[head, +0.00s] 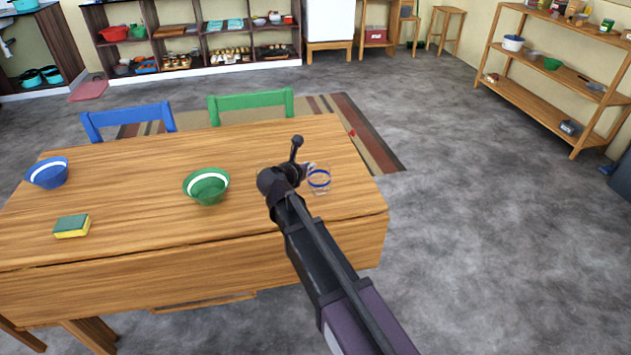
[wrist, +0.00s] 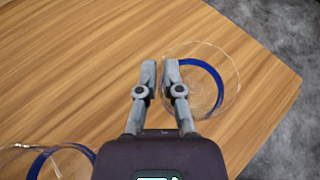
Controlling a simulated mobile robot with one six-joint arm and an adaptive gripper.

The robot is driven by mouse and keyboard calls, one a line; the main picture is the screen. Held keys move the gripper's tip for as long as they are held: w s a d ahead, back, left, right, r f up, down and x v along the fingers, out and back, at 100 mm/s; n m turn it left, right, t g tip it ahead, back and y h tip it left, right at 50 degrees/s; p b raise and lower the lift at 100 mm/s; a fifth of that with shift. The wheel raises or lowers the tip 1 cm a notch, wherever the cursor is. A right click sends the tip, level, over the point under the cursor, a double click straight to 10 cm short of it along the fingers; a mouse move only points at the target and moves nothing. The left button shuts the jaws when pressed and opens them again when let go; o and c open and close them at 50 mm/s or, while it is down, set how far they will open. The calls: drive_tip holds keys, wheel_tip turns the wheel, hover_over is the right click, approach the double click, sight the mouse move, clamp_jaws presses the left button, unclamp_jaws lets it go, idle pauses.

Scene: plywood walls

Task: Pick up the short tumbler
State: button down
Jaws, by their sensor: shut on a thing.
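A clear tumbler with a blue band (head: 319,181) stands near the right end of the wooden table; it also shows in the wrist view (wrist: 219,88), seen from above. My gripper (wrist: 160,72) is at the left side of its rim, the two fingers nearly together with the thin glass wall between them. One finger appears inside the glass and one outside. In the head view my gripper (head: 307,170) is partly hidden by my arm. A second clear glass with a blue band (wrist: 50,164) is cut off at the wrist view's lower left. I cannot compare their heights.
On the table (head: 130,215) are a green bowl (head: 207,187), a blue bowl (head: 48,174) and a sponge (head: 72,226). A blue chair (head: 128,117) and a green chair (head: 250,103) stand behind it. The table's right edge is close to the tumbler.

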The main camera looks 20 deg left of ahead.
drive_tip(key=shift+r, duration=0.2)
wheel_tip(320, 180, up, 4)
drive_tip(key=p, duration=0.4)
drive_tip(key=shift+f, duration=0.15)
drive_tip(key=s+a, duration=0.3)
drive_tip(key=s, duration=0.4)
drive_tip(key=s+a+p, duration=0.1)
drive_tip(key=s+a, duration=0.2)
drive_tip(key=s, duration=0.4)
drive_tip(key=shift+s+r, duration=0.4)
drive_tip(key=shift+r, duration=0.05)
